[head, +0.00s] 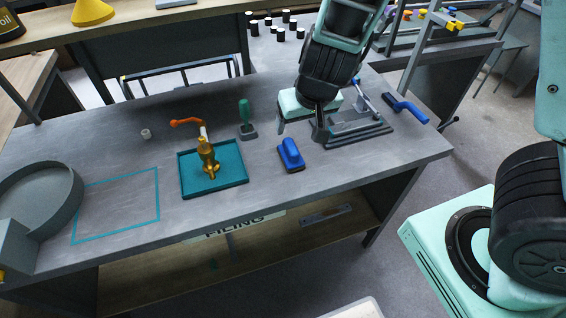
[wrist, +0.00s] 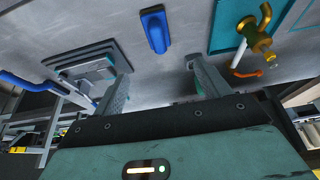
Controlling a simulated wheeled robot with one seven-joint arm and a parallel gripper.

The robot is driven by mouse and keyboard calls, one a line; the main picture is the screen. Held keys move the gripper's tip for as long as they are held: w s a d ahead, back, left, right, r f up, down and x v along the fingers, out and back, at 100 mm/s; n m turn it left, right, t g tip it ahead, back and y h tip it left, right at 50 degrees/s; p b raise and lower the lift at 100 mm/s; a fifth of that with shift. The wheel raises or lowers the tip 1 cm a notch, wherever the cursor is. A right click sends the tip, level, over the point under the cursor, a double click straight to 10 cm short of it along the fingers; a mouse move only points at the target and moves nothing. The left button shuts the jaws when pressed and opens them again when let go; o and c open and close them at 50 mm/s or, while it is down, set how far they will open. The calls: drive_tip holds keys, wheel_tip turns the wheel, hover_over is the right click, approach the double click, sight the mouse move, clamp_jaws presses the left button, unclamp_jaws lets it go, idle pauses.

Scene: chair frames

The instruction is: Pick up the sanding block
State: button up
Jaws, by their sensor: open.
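The sanding block is most likely the blue block with a dark base (head: 291,155), lying flat on the grey workbench (head: 330,165), right of the teal tray. It also shows at the top middle of the wrist view (wrist: 156,30). My gripper (head: 299,128) is above the bench, behind the block in the head view. In the wrist view my gripper (wrist: 158,66) has its two fingers spread with nothing between them. The block lies beyond the fingertips, roughly in line with the gap, and apart from them.
A teal tray (head: 233,181) holds a brass valve (head: 207,158) with an orange lever. A green-handled tool (head: 244,112) stands behind. A grey fixture (head: 360,132) and a blue-handled brush (head: 405,107) are to the right. Bare bench lies in front of the block.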

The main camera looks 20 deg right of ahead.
sight(291, 145)
drive_tip(key=b+x, duration=0.6)
drive_tip(key=x, duration=0.5)
drive_tip(key=shift+w+d+b+x, duration=0.15)
drive_tip(key=shift+b+x, duration=0.45)
drive_tip(key=shift+x, duration=1)
drive_tip(key=shift+w+d+b+x, duration=0.15)
drive_tip(key=shift+b+x, duration=0.45)
drive_tip(key=shift+x, duration=1)
drive_tip(key=shift+a+r, duration=0.1)
drive_tip(key=shift+r, duration=0.05)
drive_tip(key=c, duration=1.2)
drive_tip(key=shift+o, duration=0.2)
wheel_tip(291, 145, up, 10)
drive_tip(key=p, duration=0.5)
drive_tip(key=shift+p, duration=0.3)
drive_tip(key=shift+o, duration=1)
